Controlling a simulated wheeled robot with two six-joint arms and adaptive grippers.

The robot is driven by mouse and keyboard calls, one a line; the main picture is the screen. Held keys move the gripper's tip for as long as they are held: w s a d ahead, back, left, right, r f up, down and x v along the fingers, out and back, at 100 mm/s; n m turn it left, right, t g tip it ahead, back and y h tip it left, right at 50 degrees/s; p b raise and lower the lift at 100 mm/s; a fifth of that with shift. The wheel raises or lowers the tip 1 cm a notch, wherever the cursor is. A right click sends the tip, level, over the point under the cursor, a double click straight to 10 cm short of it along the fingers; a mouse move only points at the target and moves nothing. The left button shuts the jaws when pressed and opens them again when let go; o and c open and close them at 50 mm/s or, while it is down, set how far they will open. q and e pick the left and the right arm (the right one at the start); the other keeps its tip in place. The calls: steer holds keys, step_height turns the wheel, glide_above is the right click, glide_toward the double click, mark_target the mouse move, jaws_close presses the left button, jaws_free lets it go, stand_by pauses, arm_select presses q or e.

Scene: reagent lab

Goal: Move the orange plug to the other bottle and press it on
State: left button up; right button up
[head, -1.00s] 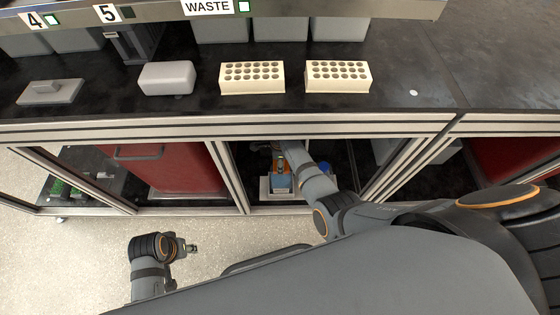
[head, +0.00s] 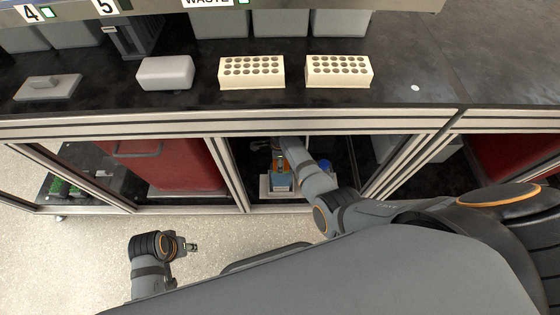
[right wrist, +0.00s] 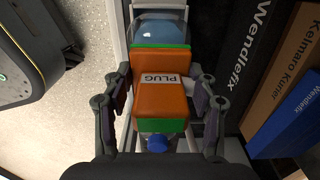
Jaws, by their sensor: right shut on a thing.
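The orange plug (right wrist: 160,97), labelled PLUG, sits between the fingers of my right gripper (right wrist: 163,105), which is shut on it. Green bands show at both ends of the orange part. A translucent bluish rounded thing (right wrist: 160,30), perhaps a bottle, lies beyond it, and a small blue thing (right wrist: 157,143) shows below. In the head view my right arm reaches into the cabinet under the bench, with some orange (head: 281,163) above a blue box-like thing (head: 282,182). I cannot tell whether the plug is seated on anything. My left gripper (head: 190,246) is outside the cabinet, too small to read.
Another blue thing (head: 323,165) stands right of the arm in the cabinet. Boxes (right wrist: 275,70) line the right side of the wrist view. The bench top (head: 430,60) carries two cream racks (head: 252,83). A red bin (head: 185,170) stands at left.

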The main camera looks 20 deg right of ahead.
steer(key=shift+s+f, duration=0.2)
steer(key=shift+f, duration=0.05)
steer(key=o, duration=1.3)
steer(key=shift+w, duration=0.1)
